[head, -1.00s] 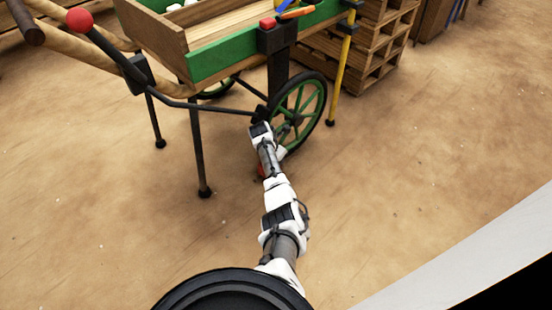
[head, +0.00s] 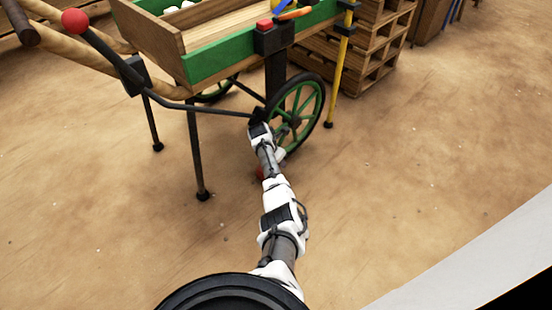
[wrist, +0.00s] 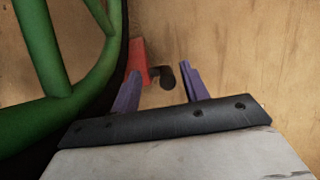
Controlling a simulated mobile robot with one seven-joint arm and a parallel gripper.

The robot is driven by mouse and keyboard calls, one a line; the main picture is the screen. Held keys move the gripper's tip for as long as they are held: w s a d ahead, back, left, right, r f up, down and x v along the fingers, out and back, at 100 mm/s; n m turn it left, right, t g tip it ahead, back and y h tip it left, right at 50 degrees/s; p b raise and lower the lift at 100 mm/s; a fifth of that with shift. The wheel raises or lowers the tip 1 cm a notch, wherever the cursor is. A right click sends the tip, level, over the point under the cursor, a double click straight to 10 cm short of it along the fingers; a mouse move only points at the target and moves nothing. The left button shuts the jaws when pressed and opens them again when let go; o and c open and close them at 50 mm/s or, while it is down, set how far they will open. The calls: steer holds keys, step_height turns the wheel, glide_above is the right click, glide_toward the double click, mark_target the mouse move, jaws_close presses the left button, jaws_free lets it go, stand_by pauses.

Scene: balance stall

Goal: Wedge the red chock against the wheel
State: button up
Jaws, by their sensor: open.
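The red chock (wrist: 138,60) lies on the floor beside the wheel's tyre in the wrist view, with a dark handle (wrist: 167,76) sticking out to its right. In the head view only a bit of the chock (head: 260,173) shows beside my arm. The green-spoked wheel (head: 297,112) with a black tyre stands under the cart; it fills the left of the wrist view (wrist: 42,45). My gripper (wrist: 158,80) is open, its two purple fingers apart, with the handle showing between and beyond them. I cannot tell whether the chock touches the tyre.
The cart (head: 215,60) stands over the wheel, with dark legs (head: 196,150) to the left and a yellow post (head: 339,75) to the right. Wooden pallets (head: 365,50) are stacked behind. The floor to the right and in front is clear.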

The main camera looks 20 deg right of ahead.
steer(key=w, duration=0.1)
steer(key=w+r+t, duration=0.1)
steer(key=shift+w+d+r, duration=0.15)
steer(key=shift+w+r, duration=0.1)
steer(key=shift+w, duration=0.05)
steer(key=s+a+r+p, duration=0.2)
steer(key=r+p, duration=0.1)
steer(key=r, duration=0.2)
steer(key=s+a+r+g+p, duration=0.1)
steer(key=s+a+r+p, duration=0.1)
steer(key=r, duration=0.4)
steer(key=shift+a+r+p, duration=0.25)
steer(key=shift+a+p, duration=0.2)
steer(key=shift+p, duration=0.65)
steer(key=shift+s, duration=0.15)
